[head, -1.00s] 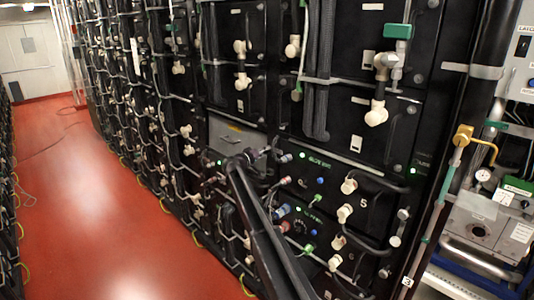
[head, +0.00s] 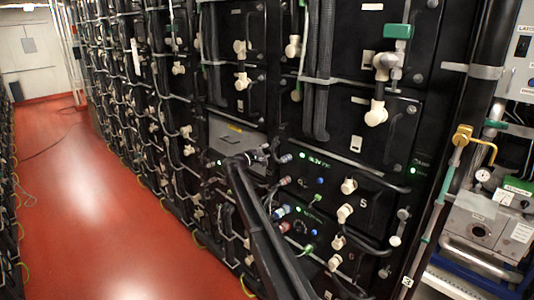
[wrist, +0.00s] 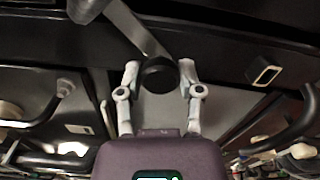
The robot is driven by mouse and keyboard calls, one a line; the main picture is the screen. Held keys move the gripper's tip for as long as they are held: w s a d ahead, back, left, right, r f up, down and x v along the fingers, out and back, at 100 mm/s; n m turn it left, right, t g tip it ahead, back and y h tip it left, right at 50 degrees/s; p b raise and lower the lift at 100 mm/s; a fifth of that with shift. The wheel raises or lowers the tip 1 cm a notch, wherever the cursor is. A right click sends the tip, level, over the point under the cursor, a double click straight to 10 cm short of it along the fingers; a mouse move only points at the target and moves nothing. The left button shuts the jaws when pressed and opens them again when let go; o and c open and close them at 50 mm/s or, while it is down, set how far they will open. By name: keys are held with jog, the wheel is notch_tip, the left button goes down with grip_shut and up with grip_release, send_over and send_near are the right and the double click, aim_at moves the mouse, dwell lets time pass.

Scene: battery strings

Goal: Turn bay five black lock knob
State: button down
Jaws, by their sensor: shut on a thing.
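The black lock knob (wrist: 158,73) is a dark round knob at the middle of the wrist view, in front of a grey metal strip. My gripper (wrist: 159,72) has its two light grey fingers on either side of the knob and is shut on it. In the head view, my gripper (head: 268,153) is small, at the rack front beside a grey panel (head: 236,140). The knob cannot be made out there. A dark panel marked 5 (head: 363,201) lies to the right of the gripper.
Racks of black battery units (head: 345,100) with white fittings, hoses and cables fill the middle. Green lights (head: 302,155) glow near the gripper. A pipe with a brass valve (head: 462,136) stands at the right. The red floor aisle (head: 90,200) at the left is clear apart from a thin cable.

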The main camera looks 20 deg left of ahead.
jog(key=n, duration=0.5)
jog(key=shift+a+n, duration=0.15)
jog(key=shift+n, duration=0.25)
jog(key=shift+s+n, duration=0.1)
jog(key=shift+n, duration=1.5)
jog(key=shift+c, duration=1.3)
grip_release()
jog(key=shift+f, duration=0.1)
jog(key=v, duration=1.1)
jog(key=shift+s, duration=0.4)
jog(key=shift+a, duration=0.1)
